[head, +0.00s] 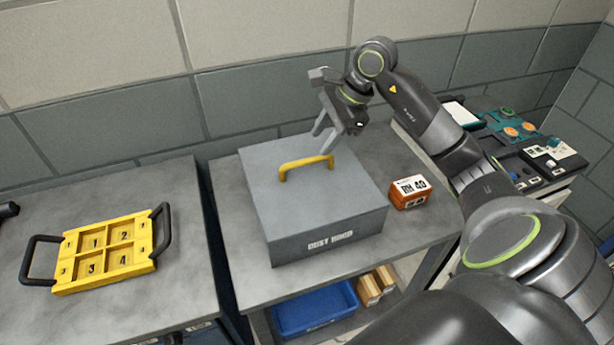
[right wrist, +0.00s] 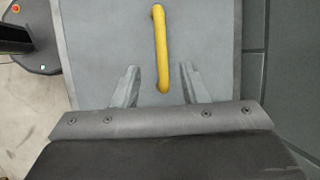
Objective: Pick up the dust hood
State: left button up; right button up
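The dust hood (head: 315,212) is a grey box with its name on the front face and a yellow handle (head: 306,166) on top. It stands on a grey table. My right gripper (head: 322,142) is above the back right part of the hood, close to the handle. Its fingers are apart with nothing between them. In the right wrist view, the handle (right wrist: 161,45) runs lengthwise, with its near end between the lines of the open fingers (right wrist: 160,82). The hood's top (right wrist: 105,40) fills the space behind it. My left gripper is not clearly in view; only a dark bit shows at the left edge.
An orange-brown box (head: 408,196) sits right of the hood. A yellow tray (head: 108,252) with black handles lies on the left table (head: 185,205). A blue bin (head: 312,310) and small boxes are on the shelf below. Devices (head: 520,135) stand at right. A wall is behind.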

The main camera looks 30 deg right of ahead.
aim_at(310, 159)
jog(key=x, duration=0.3)
jog(key=shift+a+f+p, duration=0.1)
jog(key=shift+f+p, duration=0.2)
jog(key=shift+p, duration=0.1)
jog(key=shift+w+a+f+p, duration=0.15)
jog(key=shift+w+f+p, duration=0.05)
jog(key=shift+f+p, duration=0.25)
jog(key=p+x, duration=0.1)
jog(key=x, duration=0.2)
jog(key=shift+w+f+p, duration=0.1)
jog(key=shift+f+p, duration=0.05)
jog(key=shift+p, duration=0.2)
jog(key=shift+w+a+f, duration=0.1)
jog(key=shift+w+f, duration=0.05)
jog(key=shift+f, duration=0.3)
jog(key=shift+f+b, duration=0.2)
jog(key=shift+b, duration=0.15)
jog(key=shift+r, duration=0.1)
grip_shut()
